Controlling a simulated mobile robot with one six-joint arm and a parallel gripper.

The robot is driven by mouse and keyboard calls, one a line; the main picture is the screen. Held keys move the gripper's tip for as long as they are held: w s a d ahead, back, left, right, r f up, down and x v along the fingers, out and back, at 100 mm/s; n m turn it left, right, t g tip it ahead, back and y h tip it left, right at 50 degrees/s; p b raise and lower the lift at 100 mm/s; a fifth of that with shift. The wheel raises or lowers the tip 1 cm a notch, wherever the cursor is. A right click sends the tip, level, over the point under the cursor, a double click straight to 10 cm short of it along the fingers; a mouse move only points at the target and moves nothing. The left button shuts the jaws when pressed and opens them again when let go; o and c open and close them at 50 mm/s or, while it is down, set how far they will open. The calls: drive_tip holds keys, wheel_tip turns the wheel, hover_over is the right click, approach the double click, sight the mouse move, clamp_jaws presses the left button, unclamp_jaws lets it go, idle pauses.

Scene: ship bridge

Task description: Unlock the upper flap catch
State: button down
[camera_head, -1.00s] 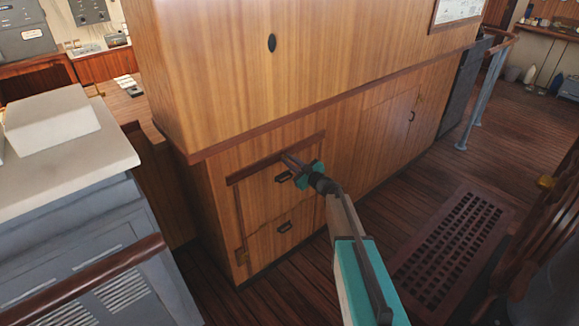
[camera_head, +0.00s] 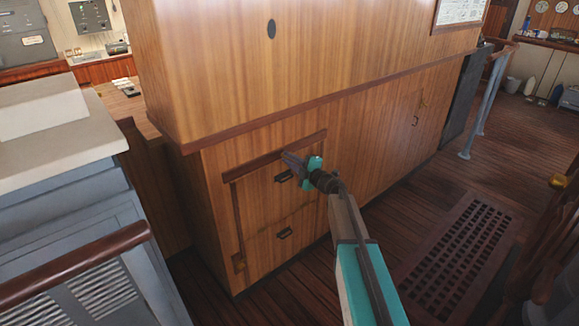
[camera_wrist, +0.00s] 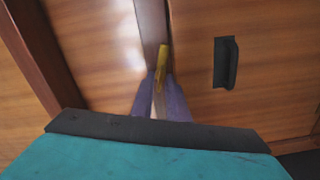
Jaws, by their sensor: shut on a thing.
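The small brass upper flap catch (camera_wrist: 162,58) shows in the wrist view at the tips of my gripper (camera_wrist: 161,85), on a wooden strip beside the flap. My gripper's two fingers are closed around its near part. In the head view my gripper (camera_head: 291,160) is up against the cabinet front near the top edge of the upper flap (camera_head: 262,190), and the catch is hidden there. The flap looks shut. Its dark handle (camera_head: 284,176) sits just below my fingers and also shows right of the catch in the wrist view (camera_wrist: 226,62).
A lower dark handle (camera_head: 285,233) and a brass catch (camera_head: 238,262) sit lower on the cabinet. A red-brown ledge (camera_head: 350,95) juts out above the flaps. A grey console (camera_head: 70,220) with a wooden rail stands left. A floor grating (camera_head: 455,250) lies right.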

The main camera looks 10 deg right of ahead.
drive_tip(key=shift+f+n+b, duration=0.2)
drive_tip(key=shift+n+b, duration=1.1)
drive_tip(key=shift+n, duration=0.4)
drive_tip(key=c, duration=2)
unclamp_jaws()
drive_tip(key=shift+r, duration=0.1)
drive_tip(key=shift+s, duration=0.1)
drive_tip(key=shift+b+v, duration=0.65)
drive_tip(key=shift+v, duration=6.25)
drive_tip(key=shift+a, duration=0.1)
